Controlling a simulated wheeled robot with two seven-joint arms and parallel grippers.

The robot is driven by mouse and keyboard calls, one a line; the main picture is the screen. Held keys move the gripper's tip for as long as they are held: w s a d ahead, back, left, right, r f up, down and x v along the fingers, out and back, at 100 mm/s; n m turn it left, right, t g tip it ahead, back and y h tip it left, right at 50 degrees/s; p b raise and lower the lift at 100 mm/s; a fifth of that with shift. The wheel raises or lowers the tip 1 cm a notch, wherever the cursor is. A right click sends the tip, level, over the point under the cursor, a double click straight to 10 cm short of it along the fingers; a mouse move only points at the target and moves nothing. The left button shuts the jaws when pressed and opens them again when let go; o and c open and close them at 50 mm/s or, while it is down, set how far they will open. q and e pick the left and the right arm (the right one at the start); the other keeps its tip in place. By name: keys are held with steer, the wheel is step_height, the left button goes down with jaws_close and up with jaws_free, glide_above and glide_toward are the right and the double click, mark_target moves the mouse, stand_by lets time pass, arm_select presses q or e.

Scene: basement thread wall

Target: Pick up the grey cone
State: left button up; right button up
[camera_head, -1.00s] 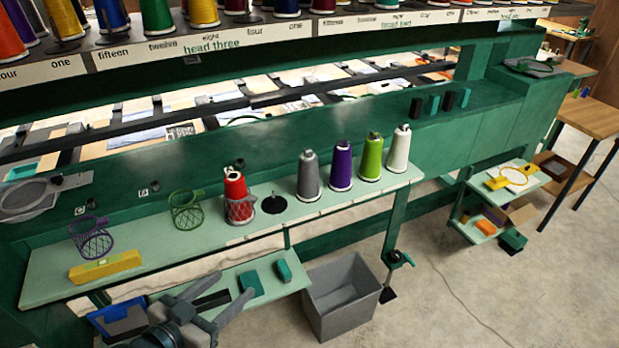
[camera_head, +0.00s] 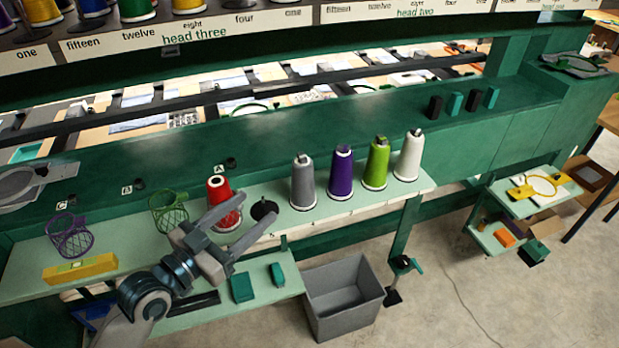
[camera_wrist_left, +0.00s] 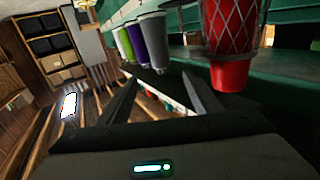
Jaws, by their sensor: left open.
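The grey cone (camera_head: 303,181) stands upright on the pale green shelf (camera_head: 335,204), left of the purple cone (camera_head: 341,175). It also shows in the left wrist view (camera_wrist_left: 153,45), beyond my fingers. My left gripper (camera_head: 250,228) is open and empty. In the head view it appears in front of the shelf, below and left of the grey cone. In the left wrist view its two fingers (camera_wrist_left: 160,98) point toward the row of cones. My right gripper is not in view.
A red cone (camera_head: 219,190) in a mesh holder stands near my left gripper, beside an empty black spindle (camera_head: 264,210). Green (camera_head: 376,164) and white (camera_head: 409,156) cones stand further right. A grey bin (camera_head: 345,295) sits on the floor below.

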mark_target(295, 175)
arm_select(q)
steer(key=shift+s+a, duration=0.1)
steer(key=shift+s, duration=0.05)
steer(key=p+x, duration=0.4)
steer(key=x, duration=0.7)
steer(key=shift+w+r, duration=0.15)
steer(key=shift+w, duration=0.1)
steer(key=shift+w+d, duration=0.3)
steer(key=shift+d, duration=0.15)
steer(key=shift+w+d+p, duration=0.3)
steer(key=shift+w+p, duration=0.1)
steer(key=shift+p, duration=0.15)
steer(key=p+x, duration=0.1)
steer(key=x, duration=0.2)
steer(key=shift+w+d+f+p, duration=0.25)
steer(key=shift+w+d+p, duration=0.1)
steer(key=shift+w+d, duration=0.1)
